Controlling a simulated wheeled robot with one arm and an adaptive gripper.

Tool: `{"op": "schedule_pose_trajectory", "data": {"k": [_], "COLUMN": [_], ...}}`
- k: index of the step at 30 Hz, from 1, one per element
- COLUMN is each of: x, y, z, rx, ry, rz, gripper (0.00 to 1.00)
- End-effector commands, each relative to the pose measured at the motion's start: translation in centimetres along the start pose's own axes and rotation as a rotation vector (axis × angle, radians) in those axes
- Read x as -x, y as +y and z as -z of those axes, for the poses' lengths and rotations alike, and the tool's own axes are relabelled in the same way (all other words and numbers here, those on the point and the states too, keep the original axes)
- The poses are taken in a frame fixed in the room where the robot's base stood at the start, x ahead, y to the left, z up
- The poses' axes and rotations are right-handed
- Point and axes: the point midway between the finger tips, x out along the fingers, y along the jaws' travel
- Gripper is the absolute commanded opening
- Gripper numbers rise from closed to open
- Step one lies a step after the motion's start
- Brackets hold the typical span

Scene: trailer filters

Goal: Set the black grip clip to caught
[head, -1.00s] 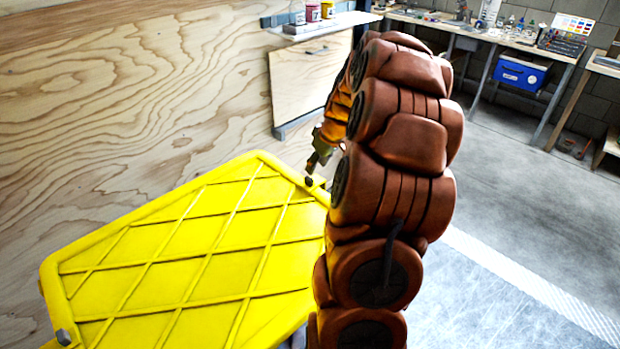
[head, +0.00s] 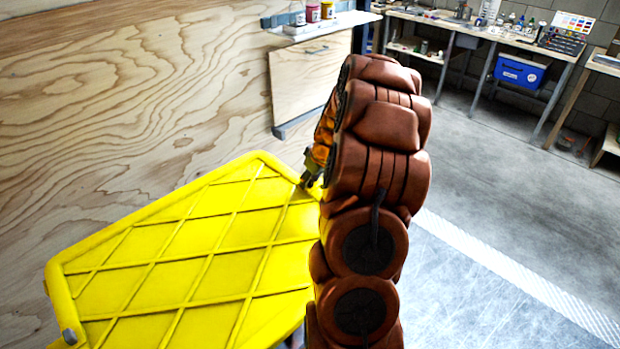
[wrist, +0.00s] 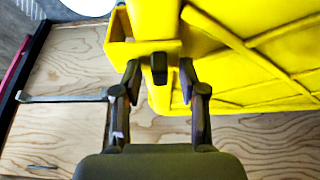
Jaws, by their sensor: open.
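The black grip clip (wrist: 159,68) is a small dark upright piece at the edge of the yellow ribbed panel (wrist: 225,45) in the wrist view. My gripper (wrist: 159,80) is open, with one finger on each side of the clip. Gaps show between the clip and both fingers, so it is not gripped. In the head view my gripper (head: 311,176) is at the far right corner of the yellow panel (head: 190,250). The clip is not clearly visible there, and my arm covers part of that corner.
A plywood wall (head: 150,100) stands behind the panel. A shelf (head: 325,25) with small pots is on it, above a wooden board (head: 310,80). A workbench (head: 480,28) with a blue box (head: 520,72) stands at the back right. The floor (head: 500,190) to the right is clear.

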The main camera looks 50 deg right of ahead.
Motion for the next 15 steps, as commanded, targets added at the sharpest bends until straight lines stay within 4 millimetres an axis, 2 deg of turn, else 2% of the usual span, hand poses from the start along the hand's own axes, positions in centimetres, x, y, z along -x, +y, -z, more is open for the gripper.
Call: {"op": "schedule_pose_trajectory", "data": {"k": [2, 12, 15], "x": [0.01, 0.04, 0.04], "y": [0.00, 0.00, 0.00], "z": [-0.01, 0.00, 0.00], "rx": [0.000, 0.000, 0.000], "ry": [0.000, 0.000, 0.000], "rz": [0.000, 0.000, 0.000], "gripper": [0.41, 0.05, 0.00]}}
